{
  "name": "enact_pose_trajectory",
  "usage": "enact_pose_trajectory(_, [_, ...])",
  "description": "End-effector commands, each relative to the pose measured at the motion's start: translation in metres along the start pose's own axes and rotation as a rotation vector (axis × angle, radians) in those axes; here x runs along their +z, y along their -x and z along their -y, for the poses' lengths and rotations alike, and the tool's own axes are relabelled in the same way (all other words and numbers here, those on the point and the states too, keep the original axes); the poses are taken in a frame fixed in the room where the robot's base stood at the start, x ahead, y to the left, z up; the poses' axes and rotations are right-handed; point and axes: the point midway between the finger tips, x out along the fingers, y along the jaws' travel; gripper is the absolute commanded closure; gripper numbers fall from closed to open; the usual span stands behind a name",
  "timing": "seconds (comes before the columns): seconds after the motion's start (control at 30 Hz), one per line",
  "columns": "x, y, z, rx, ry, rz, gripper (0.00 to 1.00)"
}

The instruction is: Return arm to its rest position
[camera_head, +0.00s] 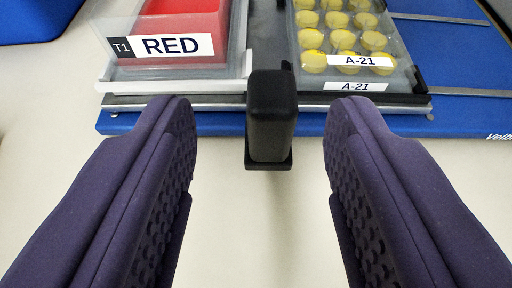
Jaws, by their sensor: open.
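My gripper (258,125) is open in the camera view. Its two purple fingers, with textured inner pads, come in from the lower left and lower right. A black upright block (271,120), like a handle or post, shows between the fingertips at the front edge of the rack assembly. I see a gap on each side of it, and neither finger appears to touch it. Nothing is held between the fingers.
A red tray (172,28) labelled "T1 RED" sits at the back left. A tray of yellow-capped vials (345,40), labelled "A-21", sits right of it. Both are on a blue base (460,70). A blue container (35,18) stands at the upper left. The pale bench (60,130) in front is clear.

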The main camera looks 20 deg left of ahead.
Motion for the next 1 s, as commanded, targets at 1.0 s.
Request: enact_pose_trajectory(1.0, [-0.190,0.098,-0.040,0.229,0.062,-0.057,0.51])
